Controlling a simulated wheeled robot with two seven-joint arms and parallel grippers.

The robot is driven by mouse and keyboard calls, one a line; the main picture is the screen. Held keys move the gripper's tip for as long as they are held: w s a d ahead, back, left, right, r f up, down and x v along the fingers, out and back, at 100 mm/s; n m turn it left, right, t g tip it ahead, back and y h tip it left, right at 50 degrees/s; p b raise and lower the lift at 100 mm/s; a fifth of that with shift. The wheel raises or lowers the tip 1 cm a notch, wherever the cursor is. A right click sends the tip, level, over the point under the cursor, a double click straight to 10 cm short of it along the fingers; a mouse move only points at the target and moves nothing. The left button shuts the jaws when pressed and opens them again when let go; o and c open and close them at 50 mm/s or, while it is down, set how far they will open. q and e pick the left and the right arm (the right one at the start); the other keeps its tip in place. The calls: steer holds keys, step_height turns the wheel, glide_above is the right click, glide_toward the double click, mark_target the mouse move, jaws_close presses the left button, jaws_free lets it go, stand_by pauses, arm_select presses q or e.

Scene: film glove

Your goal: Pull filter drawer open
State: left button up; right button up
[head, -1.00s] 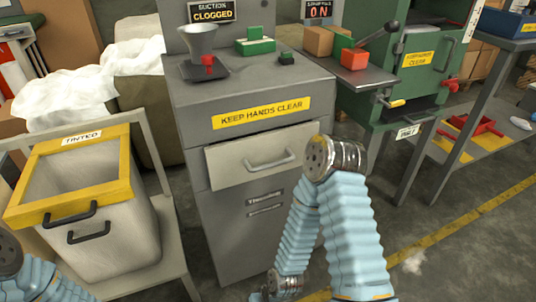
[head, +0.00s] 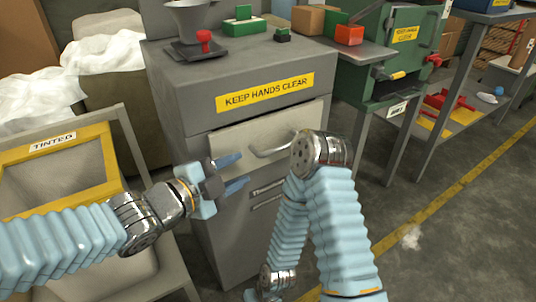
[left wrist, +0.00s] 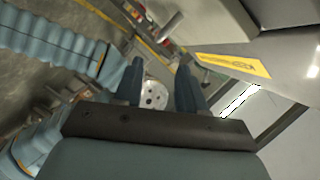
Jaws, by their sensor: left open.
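The filter drawer (head: 235,137) is a pale grey front in the upper part of a grey cabinet, under a yellow "KEEP HANDS CLEAR" label (head: 265,92). It looks shut or nearly so. Its bar handle (head: 262,153) shows in the head view, its right end hidden behind my right arm. My left gripper (head: 236,173) is open and empty, fingers pointing right, just left of and slightly below the handle, apart from it. The open fingers also show in the left wrist view (left wrist: 158,88). My right gripper is low at the bottom edge, mostly cut off.
A yellow-rimmed "TINTED" bin (head: 110,190) stands left, under my left arm. A funnel stand (head: 197,50) and green block (head: 243,26) sit on the cabinet (head: 225,250). A green machine (head: 400,55) stands to the right. The floor at lower right is mostly clear.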

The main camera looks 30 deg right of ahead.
mark_target(269, 153)
arm_select(q)
steer(key=x, duration=1.3)
steer(key=shift+w+d+f, duration=0.15)
steer(key=shift+w, duration=0.05)
jaws_close()
